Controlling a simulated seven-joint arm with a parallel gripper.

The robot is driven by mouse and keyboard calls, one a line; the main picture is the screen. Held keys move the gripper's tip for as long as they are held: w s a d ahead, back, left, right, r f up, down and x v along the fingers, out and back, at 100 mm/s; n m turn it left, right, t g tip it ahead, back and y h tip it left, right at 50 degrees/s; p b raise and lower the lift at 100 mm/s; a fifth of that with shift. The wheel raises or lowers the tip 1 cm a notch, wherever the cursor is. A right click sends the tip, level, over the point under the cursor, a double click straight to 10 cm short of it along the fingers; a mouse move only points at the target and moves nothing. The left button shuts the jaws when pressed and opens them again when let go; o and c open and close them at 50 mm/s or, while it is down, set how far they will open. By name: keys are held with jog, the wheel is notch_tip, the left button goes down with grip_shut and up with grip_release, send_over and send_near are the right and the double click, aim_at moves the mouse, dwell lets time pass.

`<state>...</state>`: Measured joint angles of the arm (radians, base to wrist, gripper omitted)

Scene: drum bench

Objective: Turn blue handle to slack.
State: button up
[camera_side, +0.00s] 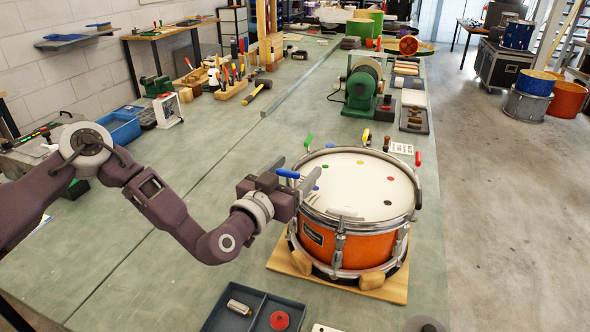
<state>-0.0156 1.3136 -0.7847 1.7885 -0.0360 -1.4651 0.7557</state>
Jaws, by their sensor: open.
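An orange snare drum (350,245) with a white head and chrome hoop stands on a wooden board at the right of centre. The blue handle (288,174) sticks out at the drum's left rim. My gripper (294,175) is open at that rim, with its two grey fingers apart and the blue handle showing between them. I cannot tell whether either finger touches the handle. The handle's lower part and its mount are hidden by my gripper.
Green (308,141), yellow (366,135) and red (418,158) handles stand around the hoop. A dark tray (245,318) with small parts lies in front. A green grinder (362,90) stands behind. The bench left of the drum is mostly clear.

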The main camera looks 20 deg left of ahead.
jog(key=s, duration=0.4)
jog(key=s+a, duration=0.1)
jog(key=s, duration=0.1)
jog(key=shift+s+a, duration=0.1)
jog(key=shift+s, duration=0.2)
jog(key=shift+w+r, duration=0.1)
jog(key=shift+r, duration=0.2)
notch_tip(320, 180, up, 8)
jog(key=m+g+h, duration=0.3)
jog(key=m+h, duration=0.1)
send_over(286, 176)
jog(key=s+d, duration=0.2)
jog(key=s, duration=0.3)
jog(key=s+a+r+g+y, duration=0.2)
jog(key=s+a+r+g, duration=0.1)
jog(key=s+a, duration=0.2)
jog(key=s+a+n+g+y, duration=0.1)
jog(key=s+a+n+g, duration=0.1)
jog(key=s+a, duration=0.4)
jog(key=s+a+n+g+y, duration=0.2)
jog(key=s+a, duration=0.4)
jog(key=s, duration=0.8)
jog(key=s+a+n+g+y, duration=0.2)
jog(key=s+a, duration=0.4)
jog(key=s, duration=0.4)
jog(key=shift+f, duration=0.15)
